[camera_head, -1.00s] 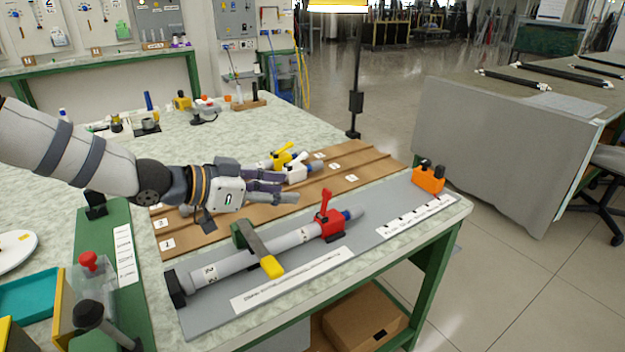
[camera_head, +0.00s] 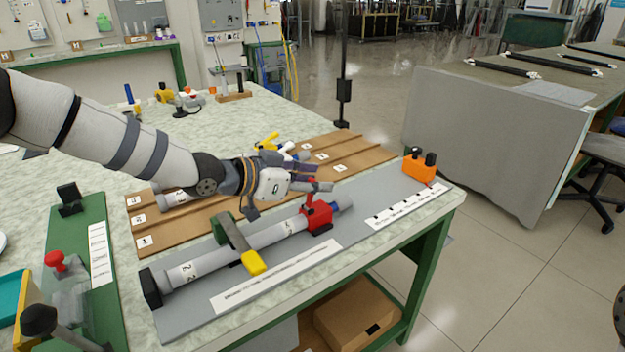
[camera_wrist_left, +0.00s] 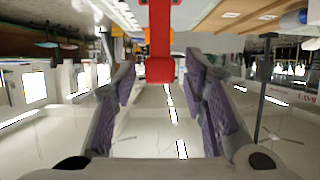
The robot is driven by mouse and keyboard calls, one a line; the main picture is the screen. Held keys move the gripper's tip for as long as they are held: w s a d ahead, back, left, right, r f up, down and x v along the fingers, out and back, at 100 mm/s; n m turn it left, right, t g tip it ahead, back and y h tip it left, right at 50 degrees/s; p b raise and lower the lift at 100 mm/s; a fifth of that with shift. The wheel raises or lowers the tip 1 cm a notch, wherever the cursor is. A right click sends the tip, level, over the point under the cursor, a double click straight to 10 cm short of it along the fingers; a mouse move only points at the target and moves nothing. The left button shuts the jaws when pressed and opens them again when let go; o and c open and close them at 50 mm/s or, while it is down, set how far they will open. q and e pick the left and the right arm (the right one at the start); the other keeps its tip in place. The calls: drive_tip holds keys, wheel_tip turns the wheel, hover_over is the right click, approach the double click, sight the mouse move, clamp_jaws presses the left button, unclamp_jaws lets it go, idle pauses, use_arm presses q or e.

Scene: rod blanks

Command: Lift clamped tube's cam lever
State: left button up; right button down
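A grey tube (camera_head: 205,263) lies on the grey plate (camera_head: 180,322). A strap clamp with a green block and a yellow end (camera_head: 253,262) crosses the tube. In the left wrist view the red lever (camera_wrist_left: 160,35) comes down from the top between my fingers. My left gripper (camera_head: 312,178) is open at the lever, with gaps on both sides in the wrist view (camera_wrist_left: 160,72).
A brown grooved board (camera_head: 170,232) with number labels and a yellow clamp (camera_head: 267,142) lies behind the plate. An orange block (camera_head: 419,168) stands at the plate's right end. A green strip (camera_head: 75,235) with a red knob stand is at the left.

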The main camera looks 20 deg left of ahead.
use_arm(q)
clamp_jaws()
drive_tip(key=shift+s+a+f, duration=0.1)
drive_tip(key=shift+s+a, duration=0.05)
drive_tip(key=shift+s, duration=0.1)
drive_tip(key=shift+s+a+t+h, duration=0.3)
drive_tip(key=shift+t+h, duration=0.4)
drive_tip(key=shift+t, duration=0.1)
drive_tip(key=shift+o, duration=0.8)
unclamp_jaws()
